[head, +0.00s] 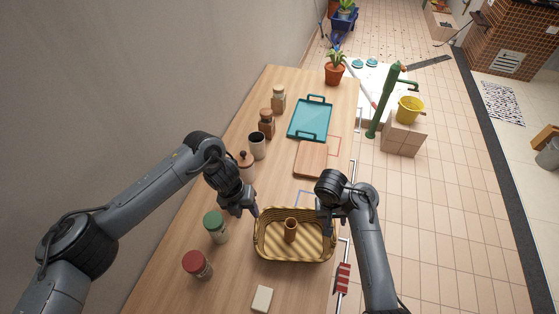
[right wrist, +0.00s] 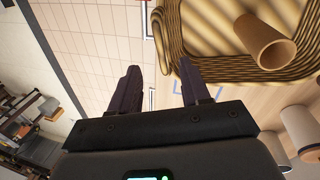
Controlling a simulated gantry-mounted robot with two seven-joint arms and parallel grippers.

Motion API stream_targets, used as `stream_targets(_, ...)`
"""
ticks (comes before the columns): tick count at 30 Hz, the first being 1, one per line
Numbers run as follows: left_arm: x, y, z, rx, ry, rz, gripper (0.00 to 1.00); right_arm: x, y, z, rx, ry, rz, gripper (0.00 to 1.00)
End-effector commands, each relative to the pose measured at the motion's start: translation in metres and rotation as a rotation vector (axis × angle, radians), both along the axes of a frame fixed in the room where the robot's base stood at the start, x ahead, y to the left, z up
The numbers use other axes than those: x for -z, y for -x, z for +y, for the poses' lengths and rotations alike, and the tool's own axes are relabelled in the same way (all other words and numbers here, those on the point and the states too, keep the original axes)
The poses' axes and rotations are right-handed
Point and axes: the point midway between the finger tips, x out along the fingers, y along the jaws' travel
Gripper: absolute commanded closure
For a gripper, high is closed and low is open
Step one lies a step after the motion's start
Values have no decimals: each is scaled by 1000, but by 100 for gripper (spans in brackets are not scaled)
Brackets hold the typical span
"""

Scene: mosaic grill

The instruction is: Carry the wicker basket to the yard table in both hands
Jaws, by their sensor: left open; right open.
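The wicker basket (head: 262,246) stands on the wooden table at its near end, with a brown cylinder (head: 291,230) standing inside it. The basket also shows in the right wrist view (right wrist: 172,50) at the top right, with the cylinder (right wrist: 262,42) in it. My left gripper (head: 246,211) is open above the basket's left rim at its far corner. My right gripper (head: 325,226) is open at the basket's right rim. In the right wrist view its two fingers (right wrist: 160,88) are apart with nothing between them. Whether either gripper touches the rim I cannot tell.
The wooden table (head: 180,270) also bears a green-lidded jar (head: 215,227), a red-lidded jar (head: 197,265), a pale block (head: 262,299), a cutting board (head: 311,158), a teal tray (head: 310,119) and several containers along the wall. A green pump (head: 383,105) and yellow bucket (head: 410,109) stand beyond. Tiled floor lies open at right.

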Motion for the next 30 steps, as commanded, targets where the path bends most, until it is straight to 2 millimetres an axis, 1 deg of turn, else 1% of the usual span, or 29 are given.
stream_targets(9,0,0,0,0,0,0,53,-27,1,6,-1,-5,-1,53)
stream_targets(13,0,0,0,0,0,0,53,-35,1,7,-1,-7,0,53)
stream_targets(19,0,0,0,0,0,0,53,-40,2,9,-2,-10,1,53)
stream_targets(30,0,0,0,0,0,0,53,-41,2,9,-2,-10,1,53)
